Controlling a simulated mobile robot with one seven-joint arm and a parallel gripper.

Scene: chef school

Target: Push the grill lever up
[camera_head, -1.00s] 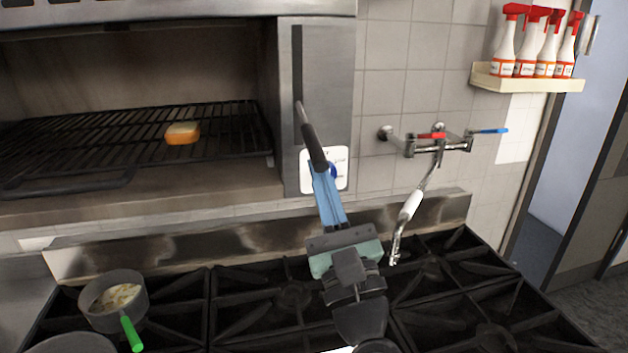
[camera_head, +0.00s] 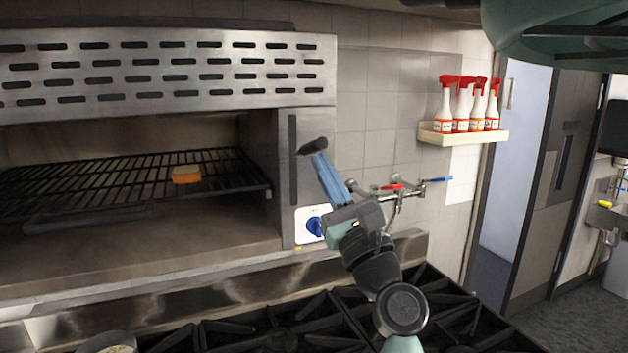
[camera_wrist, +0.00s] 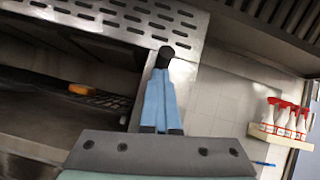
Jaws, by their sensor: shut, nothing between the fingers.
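The grill lever (camera_head: 312,146) has a black handle and sticks out from the slot on the grill's right front panel. It points outward, near the upper part of the slot. My gripper (camera_head: 319,160) has blue fingers and is shut with nothing between them. Its fingertips are right below the lever handle and seem to touch it. In the wrist view the lever's black end (camera_wrist: 166,53) shows just beyond the fingertips (camera_wrist: 160,73). The grill (camera_head: 150,250) has its rack inside, and an orange and pale piece of food (camera_head: 186,174) lies on the rack.
A blue knob (camera_head: 315,227) on a white plate is below the slot. A wall tap (camera_head: 395,188) and a shelf (camera_head: 465,137) with several spray bottles are to the right. A stove (camera_head: 270,335) and a pot (camera_head: 108,343) are below. A green hanging object (camera_head: 560,35) is top right.

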